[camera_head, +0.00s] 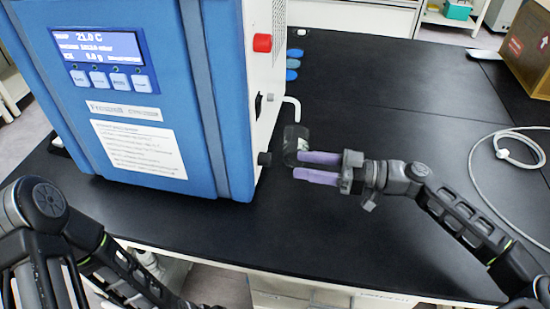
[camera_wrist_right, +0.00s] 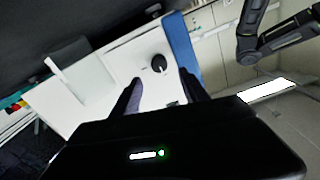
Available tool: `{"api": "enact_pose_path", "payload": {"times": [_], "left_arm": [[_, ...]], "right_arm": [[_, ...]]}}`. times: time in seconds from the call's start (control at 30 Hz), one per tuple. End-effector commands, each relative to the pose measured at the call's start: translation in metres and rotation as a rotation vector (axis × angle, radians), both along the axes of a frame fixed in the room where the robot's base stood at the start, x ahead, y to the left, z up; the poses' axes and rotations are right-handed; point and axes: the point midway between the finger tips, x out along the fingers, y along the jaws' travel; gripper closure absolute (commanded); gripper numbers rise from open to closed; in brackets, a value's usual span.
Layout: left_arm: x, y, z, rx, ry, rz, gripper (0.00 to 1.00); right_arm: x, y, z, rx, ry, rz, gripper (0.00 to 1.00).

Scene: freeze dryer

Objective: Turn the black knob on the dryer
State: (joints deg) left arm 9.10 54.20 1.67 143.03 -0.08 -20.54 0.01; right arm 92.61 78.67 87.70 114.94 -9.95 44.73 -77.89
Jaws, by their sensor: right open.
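The dryer (camera_head: 205,130) is a blue and white box at the left of the head view. In the right wrist view the knob (camera_wrist_right: 159,63) is a round black spot ahead of my fingers. My right gripper (camera_head: 318,168) is open, with purple fingertips pointing at the panel. It is to the right of the knob and apart from it. In the wrist view the knob lies between the lines of the two fingers (camera_wrist_right: 162,95). My left arm shows at lower left; its gripper is not visible.
A clear, dark-looking container (camera_head: 294,143) is beside my right fingertips; I cannot tell whether they touch. A red knob (camera_head: 262,43) is higher on the panel, and a white bent pipe (camera_head: 292,104) sticks out. A white cable (camera_head: 480,165) and cardboard box (camera_head: 530,50) are at right.

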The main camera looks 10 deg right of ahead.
Motion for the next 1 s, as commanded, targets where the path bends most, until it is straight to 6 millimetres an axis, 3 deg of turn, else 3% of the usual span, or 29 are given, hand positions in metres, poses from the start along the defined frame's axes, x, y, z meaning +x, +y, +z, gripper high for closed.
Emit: {"api": "enact_pose_path", "payload": {"times": [0.27, 0.63, 1.0], "left_arm": [[0.0, 0.0, 0.003, 0.0, -0.001, 0.0, 0.56], [0.001, 0.0, 0.013, 0.0, -0.001, 0.001, 0.56], [0.0, 0.0, 0.013, 0.0, -0.001, 0.001, 0.56]], "right_arm": [[0.006, 0.015, 0.001, 0.0, 0.002, 0.003, 0.48], [0.026, 0.065, 0.001, 0.001, 0.003, 0.003, 0.48], [0.03, 0.073, -0.001, 0.0, 0.003, 0.0, 0.48]]}}
